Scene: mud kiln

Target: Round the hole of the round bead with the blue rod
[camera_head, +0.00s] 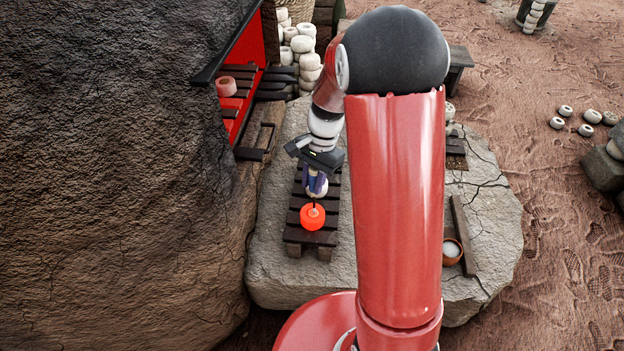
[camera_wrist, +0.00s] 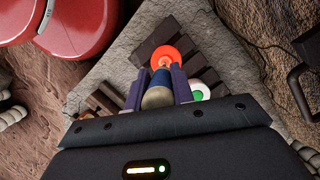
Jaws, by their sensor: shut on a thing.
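The round bead (camera_head: 312,220) glows orange-red near the front end of a dark slatted rack (camera_head: 293,235). It also shows in the wrist view (camera_wrist: 185,50), just beyond my fingertips. My gripper (camera_head: 316,182) is above and behind the bead, its purple fingers shut on the blue rod (camera_wrist: 160,79). The rod's blunt tan end faces the wrist camera, and its far end points at the bead. In the head view a thin dark tip reaches the bead's top by the hole. I cannot tell how deep it sits. A pale bead on the rack is partly hidden by my gripper.
The rack stands on a cracked stone slab (camera_head: 490,230). A kiln wall (camera_head: 120,200) rises close on the left, with a pinkish bead (camera_head: 226,87) in its red-lit opening. White beads (camera_head: 302,45) are piled behind. A small bowl (camera_head: 452,251) sits at the slab's right.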

